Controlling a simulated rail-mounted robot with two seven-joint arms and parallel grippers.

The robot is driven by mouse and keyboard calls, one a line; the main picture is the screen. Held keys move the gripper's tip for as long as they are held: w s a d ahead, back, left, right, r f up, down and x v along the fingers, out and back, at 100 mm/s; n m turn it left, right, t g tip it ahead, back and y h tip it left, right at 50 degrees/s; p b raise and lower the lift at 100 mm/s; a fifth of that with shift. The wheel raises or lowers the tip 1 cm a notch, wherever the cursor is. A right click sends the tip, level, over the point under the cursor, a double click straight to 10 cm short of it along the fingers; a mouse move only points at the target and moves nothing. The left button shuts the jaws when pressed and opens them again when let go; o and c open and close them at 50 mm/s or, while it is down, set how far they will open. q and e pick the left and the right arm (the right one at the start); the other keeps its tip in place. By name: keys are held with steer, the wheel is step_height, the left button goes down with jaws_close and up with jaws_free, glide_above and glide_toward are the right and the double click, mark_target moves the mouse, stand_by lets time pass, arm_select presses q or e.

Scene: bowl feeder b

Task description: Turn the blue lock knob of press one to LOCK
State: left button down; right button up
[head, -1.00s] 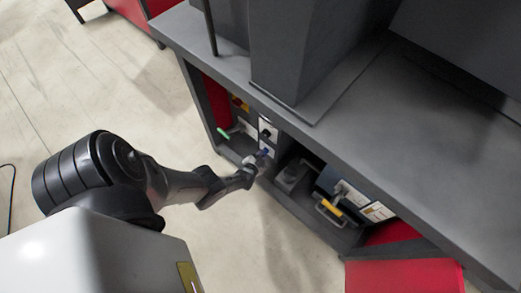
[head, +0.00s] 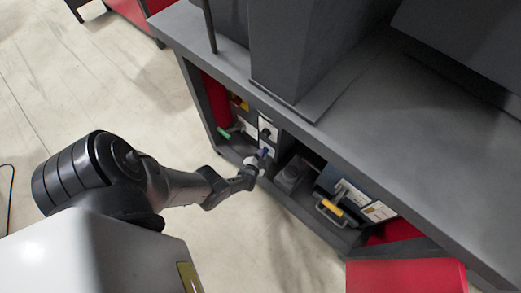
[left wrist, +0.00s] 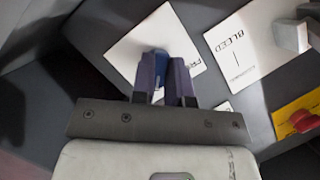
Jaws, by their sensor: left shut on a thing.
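The blue lock knob (left wrist: 160,58) shows in the left wrist view, in front of a white label plate (left wrist: 185,40) whose text is mostly covered. My left gripper (left wrist: 163,72) has its two fingers on either side of the knob and is shut on it. In the head view my left gripper (head: 256,163) reaches the panel under the bench top, and the blue knob (head: 265,152) shows just beyond the fingers. The knob's pointer and its LOCK mark cannot be made out. My right gripper is not in view.
A plate marked BLEED (left wrist: 255,45) with a pale handle (left wrist: 291,36) lies right of the knob in the wrist view. A red knob on a yellow plate (left wrist: 303,120) is further right. The grey bench top (head: 400,140) overhangs the panel; a green-tipped lever (head: 224,134) is nearby.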

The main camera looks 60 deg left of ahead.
arm_select(q)
steer(key=c, duration=1.3)
jaws_free()
steer(key=shift+w, duration=0.15)
steer(key=shift+o, duration=0.8)
steer(key=shift+w+d, duration=0.1)
steer(key=shift+r, duration=0.1)
steer(key=shift+p+v, duration=3.7)
steer(key=shift+v, duration=3.1)
